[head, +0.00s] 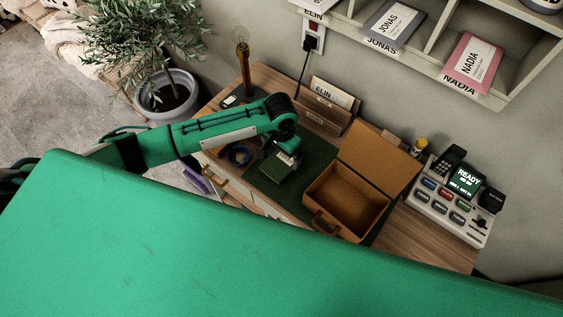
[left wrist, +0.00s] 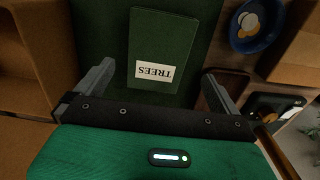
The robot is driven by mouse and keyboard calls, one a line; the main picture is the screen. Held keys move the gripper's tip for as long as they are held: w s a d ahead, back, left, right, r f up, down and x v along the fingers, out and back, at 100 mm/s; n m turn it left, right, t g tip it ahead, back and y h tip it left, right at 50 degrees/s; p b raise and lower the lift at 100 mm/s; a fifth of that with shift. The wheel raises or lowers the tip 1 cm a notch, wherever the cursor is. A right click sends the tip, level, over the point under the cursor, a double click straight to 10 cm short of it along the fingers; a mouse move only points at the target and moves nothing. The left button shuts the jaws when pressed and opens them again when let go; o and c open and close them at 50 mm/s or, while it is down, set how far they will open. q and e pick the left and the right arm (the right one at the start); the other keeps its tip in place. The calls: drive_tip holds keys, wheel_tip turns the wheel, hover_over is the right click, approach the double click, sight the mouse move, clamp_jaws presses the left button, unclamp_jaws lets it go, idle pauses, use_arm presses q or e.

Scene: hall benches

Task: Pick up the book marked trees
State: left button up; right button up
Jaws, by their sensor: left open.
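The book marked TREES (left wrist: 163,45) is a dark green book with a white label, lying flat on a dark green mat in the left wrist view. It also shows in the head view (head: 277,168), partly under my left gripper. My left gripper (left wrist: 150,88) is open, pointing down, with one finger to each side of the book's labelled end. I cannot tell whether the fingers touch it. In the head view my left gripper (head: 288,152) is over the desk at the book. My right gripper is not in view.
An open brown case (head: 345,198) stands right of the book. A blue dish (head: 239,156) lies to its left. A letter holder (head: 325,107) stands behind, and a lamp (head: 242,65) at the back left. A keypad device (head: 452,197) sits at the right.

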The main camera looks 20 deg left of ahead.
sight(282, 162)
use_arm(q)
drive_tip(key=shift+s+d+f+p, duration=0.1)
drive_tip(key=shift+f+p, duration=0.25)
drive_tip(key=shift+f, duration=0.85)
drive_tip(key=shift+d+f+p, duration=0.1)
drive_tip(key=shift+f+p, duration=0.25)
drive_tip(key=shift+f, duration=0.8)
drive_tip(key=c, duration=1.1)
drive_tip(key=shift+o, duration=0.2)
drive_tip(key=shift+r, duration=0.1)
